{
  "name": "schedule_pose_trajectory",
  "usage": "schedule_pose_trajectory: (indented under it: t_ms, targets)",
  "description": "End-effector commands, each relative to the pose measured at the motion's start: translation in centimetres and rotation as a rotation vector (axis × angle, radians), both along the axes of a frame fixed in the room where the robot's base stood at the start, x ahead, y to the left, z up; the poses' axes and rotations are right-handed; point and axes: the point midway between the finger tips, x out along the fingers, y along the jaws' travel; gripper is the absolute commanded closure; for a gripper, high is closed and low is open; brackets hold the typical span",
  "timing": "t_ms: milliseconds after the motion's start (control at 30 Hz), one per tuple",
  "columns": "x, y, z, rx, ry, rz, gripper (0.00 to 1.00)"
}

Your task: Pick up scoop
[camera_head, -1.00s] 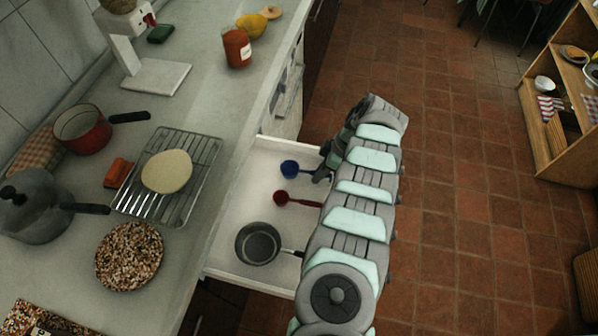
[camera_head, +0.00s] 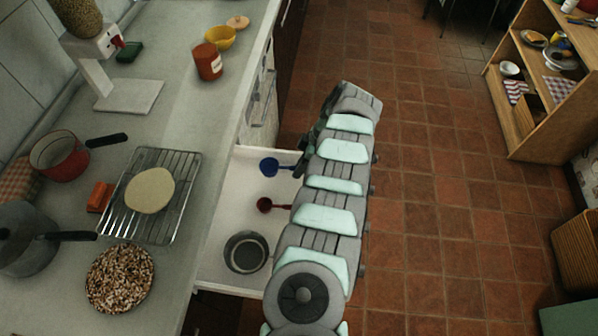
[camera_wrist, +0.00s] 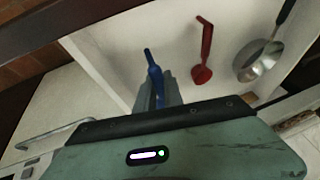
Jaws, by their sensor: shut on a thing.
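A blue scoop (camera_head: 268,167) is at the open drawer, its cup toward the left and its handle reaching my gripper (camera_head: 301,162). In the wrist view, my gripper (camera_wrist: 157,92) is shut on the blue scoop (camera_wrist: 152,65), which sticks out past the fingertips. Part of the scoop is hidden by the fingers. I cannot tell whether it still touches the drawer floor. A red scoop (camera_head: 265,204) lies in the drawer (camera_head: 232,196) beside it, apart from my gripper; it also shows in the wrist view (camera_wrist: 203,60).
The counter on the left holds a wire rack (camera_head: 180,200), a red pot (camera_head: 60,155), a grey pot (camera_head: 25,240) and a red jar (camera_head: 207,62). The tiled floor at right is open.

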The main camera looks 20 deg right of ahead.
Motion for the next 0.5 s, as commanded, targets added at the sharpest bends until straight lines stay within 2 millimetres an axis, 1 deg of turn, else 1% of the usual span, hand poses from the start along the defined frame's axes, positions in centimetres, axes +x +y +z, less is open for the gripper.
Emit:
schedule_pose_trajectory:
  t_ms: [33,100,200,300,400,500]
  targets:
    - [0.2,0.2,2.3,-0.001,-0.004,0.004,1.0]
    - [0.3,0.1,4.5,-0.005,-0.007,0.003,1.0]
    - [0.1,0.1,7.2,-0.003,-0.003,0.003,1.0]
    - [0.1,0.0,9.7,-0.003,-0.003,0.004,1.0]
    - [0.1,-0.1,11.7,-0.002,-0.002,0.0,1.0]
    - [0.0,0.0,13.2,0.0,0.0,0.002,1.0]
